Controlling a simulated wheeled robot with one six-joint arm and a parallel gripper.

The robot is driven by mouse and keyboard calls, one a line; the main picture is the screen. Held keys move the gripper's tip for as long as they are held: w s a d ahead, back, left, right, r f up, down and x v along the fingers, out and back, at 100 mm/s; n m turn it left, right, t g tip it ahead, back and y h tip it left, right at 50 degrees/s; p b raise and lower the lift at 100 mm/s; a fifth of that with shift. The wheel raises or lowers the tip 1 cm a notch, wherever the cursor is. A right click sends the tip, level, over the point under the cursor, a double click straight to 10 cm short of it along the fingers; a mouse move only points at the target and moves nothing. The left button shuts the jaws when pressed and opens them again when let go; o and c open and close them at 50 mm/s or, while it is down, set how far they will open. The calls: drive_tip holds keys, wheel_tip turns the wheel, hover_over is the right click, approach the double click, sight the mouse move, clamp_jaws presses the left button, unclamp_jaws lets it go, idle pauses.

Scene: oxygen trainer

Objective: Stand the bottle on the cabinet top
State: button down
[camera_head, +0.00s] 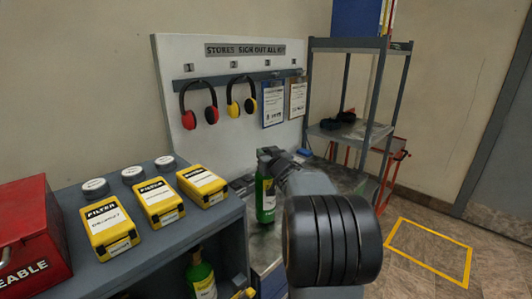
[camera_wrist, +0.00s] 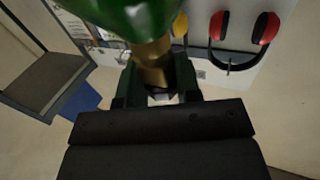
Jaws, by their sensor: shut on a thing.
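A green bottle (camera_head: 265,198) with a pale label hangs upright from my gripper (camera_head: 272,158), which is shut on its neck. In the wrist view the green body (camera_wrist: 135,15) and brass-coloured neck (camera_wrist: 153,62) show, with the neck between the fingers of my gripper (camera_wrist: 158,90). The bottle is in front of a grey worktop (camera_head: 257,240) below the headphone board; I cannot tell if its base touches it. A dark blue-grey cabinet top (camera_head: 168,238) is at the left. A second green bottle (camera_head: 200,278) stands inside that cabinet, partly hidden.
Several yellow filter boxes (camera_head: 157,202) and grey round caps (camera_head: 133,174) sit on the left cabinet top, beside a red box (camera_head: 30,238). A white board (camera_head: 215,135) with headphones stands behind. A metal rack (camera_head: 345,135) is at the right.

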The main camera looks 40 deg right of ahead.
drive_tip(key=shift+r, duration=0.2)
drive_tip(key=shift+f, duration=0.15)
drive_tip(key=c, duration=0.8)
unclamp_jaws()
drive_tip(key=shift+f, duration=0.15)
drive_tip(key=v, duration=1.2)
drive_tip(key=shift+b, duration=0.4)
drive_tip(key=shift+a, duration=0.1)
